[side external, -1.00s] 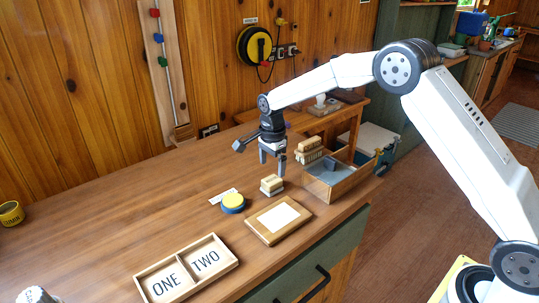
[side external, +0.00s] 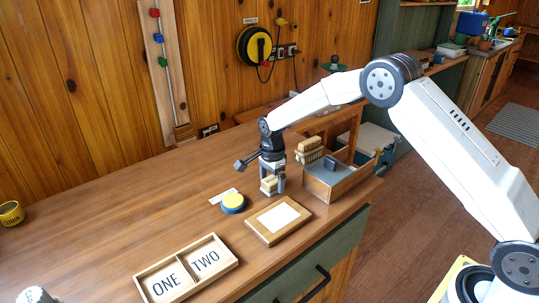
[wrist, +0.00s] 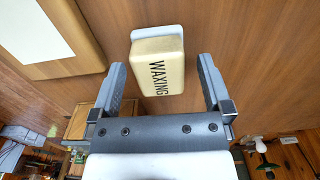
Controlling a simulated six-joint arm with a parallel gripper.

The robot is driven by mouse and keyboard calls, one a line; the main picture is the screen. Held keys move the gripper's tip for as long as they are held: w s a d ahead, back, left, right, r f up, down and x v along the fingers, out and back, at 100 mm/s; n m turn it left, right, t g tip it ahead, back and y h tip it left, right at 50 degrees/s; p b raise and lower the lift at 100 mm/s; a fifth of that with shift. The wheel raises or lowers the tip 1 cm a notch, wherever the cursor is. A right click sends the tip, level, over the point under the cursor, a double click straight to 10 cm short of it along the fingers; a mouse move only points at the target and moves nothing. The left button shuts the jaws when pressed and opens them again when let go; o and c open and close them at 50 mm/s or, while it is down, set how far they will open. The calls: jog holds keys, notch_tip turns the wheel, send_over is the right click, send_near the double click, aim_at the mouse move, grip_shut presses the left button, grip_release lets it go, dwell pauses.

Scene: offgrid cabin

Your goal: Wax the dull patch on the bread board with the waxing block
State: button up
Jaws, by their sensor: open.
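The waxing block (side external: 268,186), pale wood with a whitish underside, stands on the counter. In the wrist view the block (wrist: 158,72) shows its label "WAXING" and lies between and just beyond my fingertips, with a gap on both sides. My gripper (side external: 272,184) is open and lowered at the block, pointing down; its fingers also show in the wrist view (wrist: 161,76). The bread board (side external: 256,229) lies in front of the block, with a pale rectangular patch (side external: 279,217) on top. The board's corner (wrist: 94,68) shows at the upper left of the wrist view.
A tray marked ONE and TWO (side external: 226,263) lies at the front.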

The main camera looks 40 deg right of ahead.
aim_at(273, 180)
grip_shut()
jog(key=shift+r, duration=0.1)
jog(key=shift+r, duration=2.9)
jog(key=shift+s, duration=0.15)
jog(key=s+n, duration=0.1)
jog(key=n, duration=0.1)
jog(key=s+n, duration=0.1)
jog(key=n, duration=0.1)
jog(key=shift+s+f, duration=0.1)
jog(key=shift+s, duration=0.3)
jog(key=s+n, duration=0.7)
jog(key=n, duration=0.1)
jog(key=s+f+n, duration=0.1)
jog(key=s+n, duration=0.3)
jog(key=shift+s+d, duration=0.1)
jog(key=shift+s, duration=0.2)
jog(key=shift+s+f+n, duration=0.15)
jog(key=shift+s+n, duration=0.75)
jog(key=shift+n, duration=0.2)
